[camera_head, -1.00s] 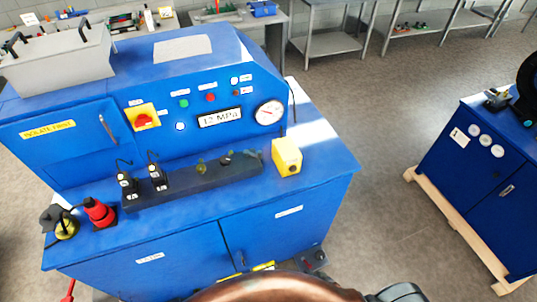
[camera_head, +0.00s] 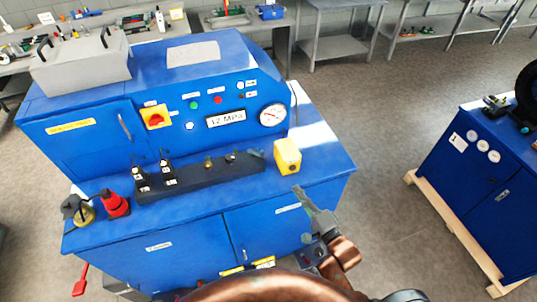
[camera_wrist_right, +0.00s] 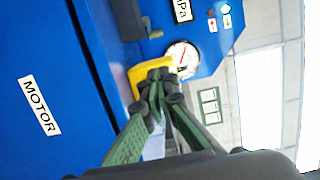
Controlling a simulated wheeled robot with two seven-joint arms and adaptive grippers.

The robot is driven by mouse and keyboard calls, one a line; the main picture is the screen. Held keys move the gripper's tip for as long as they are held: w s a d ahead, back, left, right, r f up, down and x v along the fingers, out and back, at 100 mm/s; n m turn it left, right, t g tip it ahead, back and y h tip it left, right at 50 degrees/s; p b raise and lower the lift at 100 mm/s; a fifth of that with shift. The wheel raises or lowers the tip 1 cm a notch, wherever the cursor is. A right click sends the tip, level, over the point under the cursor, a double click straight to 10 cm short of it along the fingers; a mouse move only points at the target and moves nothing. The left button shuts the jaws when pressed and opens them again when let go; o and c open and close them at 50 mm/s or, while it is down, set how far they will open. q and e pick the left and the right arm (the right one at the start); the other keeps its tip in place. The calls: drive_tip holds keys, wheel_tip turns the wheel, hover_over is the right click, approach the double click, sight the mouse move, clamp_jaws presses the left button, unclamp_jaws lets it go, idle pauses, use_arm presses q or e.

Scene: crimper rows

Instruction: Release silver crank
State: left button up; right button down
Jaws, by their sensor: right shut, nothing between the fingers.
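My right gripper (camera_head: 301,194) is in front of the blue machine's top, near the yellow block. It is shut and holds nothing; its closed fingers also show in the right wrist view (camera_wrist_right: 160,82). I cannot clearly make out a silver crank. A dark block (camera_head: 198,181) on the blue bench carries small fittings, among them a brassy one (camera_head: 208,164) and another (camera_head: 230,157). In the right wrist view a small silvery fitting (camera_wrist_right: 155,34) sits by the dark block, apart from the fingers. My left gripper is out of view.
A yellow block (camera_head: 287,157) stands at the dark block's right end, behind the fingers in the wrist view. A red bottle-like item (camera_head: 115,205) stands at the bench's left. A gauge (camera_head: 272,116) is on the panel. Floor is clear between this and another blue cabinet (camera_head: 470,160).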

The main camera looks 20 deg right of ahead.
drive_tip(key=shift+w+a+r, duration=0.1)
drive_tip(key=shift+w+a, duration=0.05)
drive_tip(key=shift+a, duration=0.05)
drive_tip(key=p, duration=0.3)
approach(257, 152)
drive_tip(key=w, duration=0.2)
drive_tip(key=w+d+r, duration=0.1)
drive_tip(key=w, duration=0.1)
drive_tip(key=w+d, duration=0.1)
drive_tip(key=w, duration=0.1)
drive_tip(key=shift+w+r, duration=0.2)
